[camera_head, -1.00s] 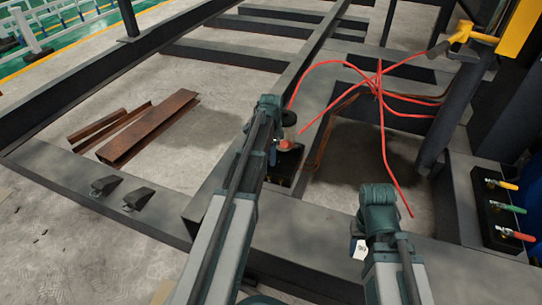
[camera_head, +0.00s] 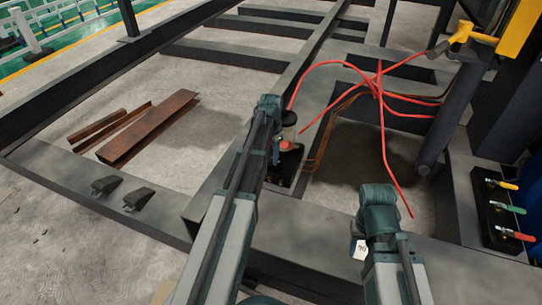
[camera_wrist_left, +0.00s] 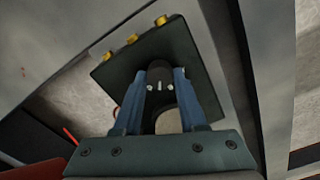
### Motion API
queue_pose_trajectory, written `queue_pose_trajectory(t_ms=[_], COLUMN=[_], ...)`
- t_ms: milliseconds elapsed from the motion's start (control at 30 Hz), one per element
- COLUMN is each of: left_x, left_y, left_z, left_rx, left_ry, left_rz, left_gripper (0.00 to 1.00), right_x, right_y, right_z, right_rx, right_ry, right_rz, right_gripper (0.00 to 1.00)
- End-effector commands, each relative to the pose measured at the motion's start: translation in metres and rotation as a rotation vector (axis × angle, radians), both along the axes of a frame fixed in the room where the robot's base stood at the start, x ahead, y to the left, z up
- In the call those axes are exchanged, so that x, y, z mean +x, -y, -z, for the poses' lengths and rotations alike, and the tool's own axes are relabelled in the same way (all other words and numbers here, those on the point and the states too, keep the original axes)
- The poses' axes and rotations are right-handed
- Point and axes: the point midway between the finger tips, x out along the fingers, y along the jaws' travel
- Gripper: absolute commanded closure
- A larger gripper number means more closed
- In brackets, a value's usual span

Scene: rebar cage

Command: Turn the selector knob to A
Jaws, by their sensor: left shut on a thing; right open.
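In the left wrist view a dark knob (camera_wrist_left: 160,72) with a short white line and small pale dots near it stands on a dark panel (camera_wrist_left: 185,45). The two blue fingers of my left gripper (camera_wrist_left: 164,80) are shut on the knob, one on each side. In the head view my left gripper (camera_head: 279,152) reaches down to the panel (camera_head: 282,180), and my arm hides most of the knob there. No letters can be read. My right wrist stands at the lower right of the head view; its fingers are not visible.
Red cables (camera_head: 381,125) hang right of my left gripper. Colored-handle valves (camera_head: 505,210) are at the far right. Rusty beams (camera_head: 150,125) lie on the floor at left. Dark steel beams (camera_head: 95,205) surround the area.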

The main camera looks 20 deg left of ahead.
Motion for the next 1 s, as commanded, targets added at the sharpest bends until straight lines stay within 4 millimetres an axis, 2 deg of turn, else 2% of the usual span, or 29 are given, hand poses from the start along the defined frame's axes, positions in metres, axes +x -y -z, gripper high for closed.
queue_pose_trajectory(t_ms=[600, 1000], left_x=[0.0000, 0.0000], left_y=[0.0000, 0.0000], left_z=[0.0000, 0.0001], left_rx=[0.000, 0.000], left_ry=[0.000, 0.000], left_rz=[-0.578, -0.856], left_gripper=[1.00, 1.00], right_x=[0.0000, 0.0000], right_y=[0.0000, 0.0000], right_z=[0.0000, 0.0001], right_rx=[0.000, 0.000], right_ry=[0.000, 0.000], right_rz=[0.000, 0.000], right_gripper=[0.50, 0.50])
